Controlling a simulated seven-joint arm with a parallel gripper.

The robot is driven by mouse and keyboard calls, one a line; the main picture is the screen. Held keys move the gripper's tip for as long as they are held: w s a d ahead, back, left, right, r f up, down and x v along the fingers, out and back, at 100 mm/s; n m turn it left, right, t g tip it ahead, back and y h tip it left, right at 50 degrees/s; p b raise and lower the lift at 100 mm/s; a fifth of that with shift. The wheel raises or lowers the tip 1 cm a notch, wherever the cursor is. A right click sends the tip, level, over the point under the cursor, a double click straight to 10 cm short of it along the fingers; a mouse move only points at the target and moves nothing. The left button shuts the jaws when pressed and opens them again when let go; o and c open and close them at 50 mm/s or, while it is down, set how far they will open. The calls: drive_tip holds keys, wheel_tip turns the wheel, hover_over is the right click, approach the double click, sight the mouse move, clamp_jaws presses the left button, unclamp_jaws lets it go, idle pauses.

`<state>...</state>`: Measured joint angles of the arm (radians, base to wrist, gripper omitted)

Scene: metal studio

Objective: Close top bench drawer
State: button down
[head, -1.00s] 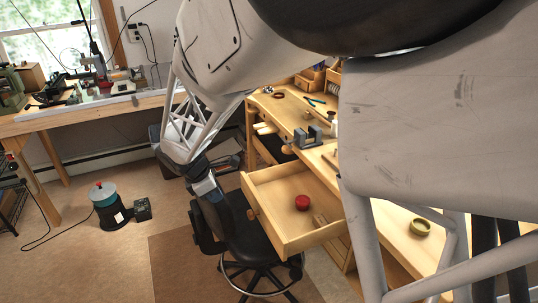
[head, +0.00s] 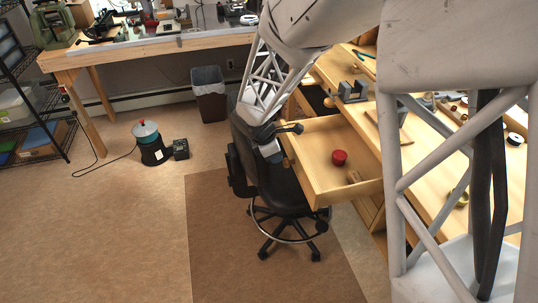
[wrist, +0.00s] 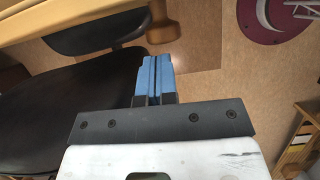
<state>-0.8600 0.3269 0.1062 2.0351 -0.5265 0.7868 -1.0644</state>
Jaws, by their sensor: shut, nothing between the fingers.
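The top bench drawer (head: 325,188) is pulled open from the workbench in the head view. A red round tin (head: 339,157) and a small wooden block (head: 354,176) lie in it. My gripper (head: 272,152) is just outside the drawer's front, near its left end. In the wrist view my blue fingertips (wrist: 154,74) are shut together and empty. They point at the drawer's wooden knob (wrist: 166,27) and front edge (wrist: 60,20), with a small gap apparent. I cannot tell the exact distance to the drawer front.
A black swivel chair (head: 275,190) stands below and beside the drawer, close under my gripper. The workbench top (head: 425,160) holds a grey vise (head: 352,91) and several small items. A bin (head: 209,95) stands behind. The floor at left front is clear.

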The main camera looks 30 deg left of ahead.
drive_tip(key=shift+w+d, duration=0.2)
idle(0.4)
hover_over(349, 156)
drive_tip(key=shift+w+a, duration=0.1)
idle(0.5)
idle(0.4)
drive_tip(key=shift+s+a, duration=0.35)
drive_tip(key=s+a, duration=0.1)
drive_tip(key=s+a+r, duration=0.1)
drive_tip(key=shift+s+a, duration=0.15)
drive_tip(key=shift+a, duration=0.2)
drive_tip(key=v, duration=0.9)
drive_tip(key=shift+r, duration=0.1)
